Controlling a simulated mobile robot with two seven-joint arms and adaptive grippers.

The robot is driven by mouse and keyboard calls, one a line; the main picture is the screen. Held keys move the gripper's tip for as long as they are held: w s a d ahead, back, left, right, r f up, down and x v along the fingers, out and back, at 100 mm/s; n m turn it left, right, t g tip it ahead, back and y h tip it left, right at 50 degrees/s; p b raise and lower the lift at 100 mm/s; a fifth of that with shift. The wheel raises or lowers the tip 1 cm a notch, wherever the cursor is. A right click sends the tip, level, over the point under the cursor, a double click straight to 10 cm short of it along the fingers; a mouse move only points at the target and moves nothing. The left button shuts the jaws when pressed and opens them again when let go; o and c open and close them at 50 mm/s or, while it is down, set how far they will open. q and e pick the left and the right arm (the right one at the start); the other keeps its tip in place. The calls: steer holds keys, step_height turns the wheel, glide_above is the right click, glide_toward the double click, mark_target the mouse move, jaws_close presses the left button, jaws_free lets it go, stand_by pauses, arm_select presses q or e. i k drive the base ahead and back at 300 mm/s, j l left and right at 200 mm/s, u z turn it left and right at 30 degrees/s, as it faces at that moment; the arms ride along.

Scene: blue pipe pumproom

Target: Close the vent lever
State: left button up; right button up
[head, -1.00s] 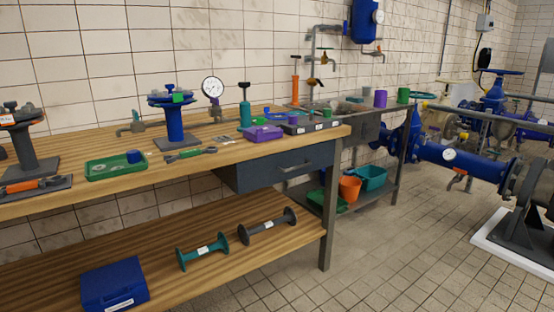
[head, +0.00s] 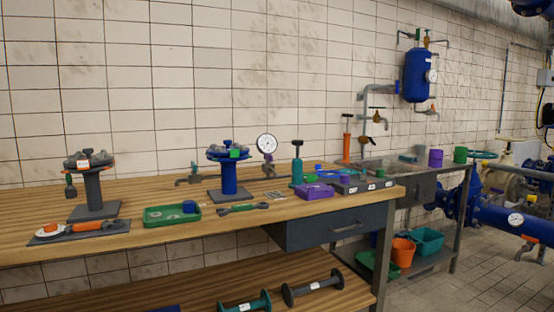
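Neither of my grippers shows in the head view.
A wooden workbench (head: 120,246) crosses the front, with a blue pedestal (head: 229,175), a dark pedestal (head: 92,188), a green tray (head: 160,221) and a purple box (head: 315,191). A sink bench (head: 412,187) stands right of it. Bare floor (head: 470,280) lies at the lower right.

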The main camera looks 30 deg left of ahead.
mark_target(269, 158)
steer(key=l+u, duration=0.1)
steer(key=u, duration=0.65)
steer(key=i+l+u, duration=0.15)
steer(key=l+u, duration=0.65)
steer(key=l, duration=0.25)
steer(key=i, duration=0.05)
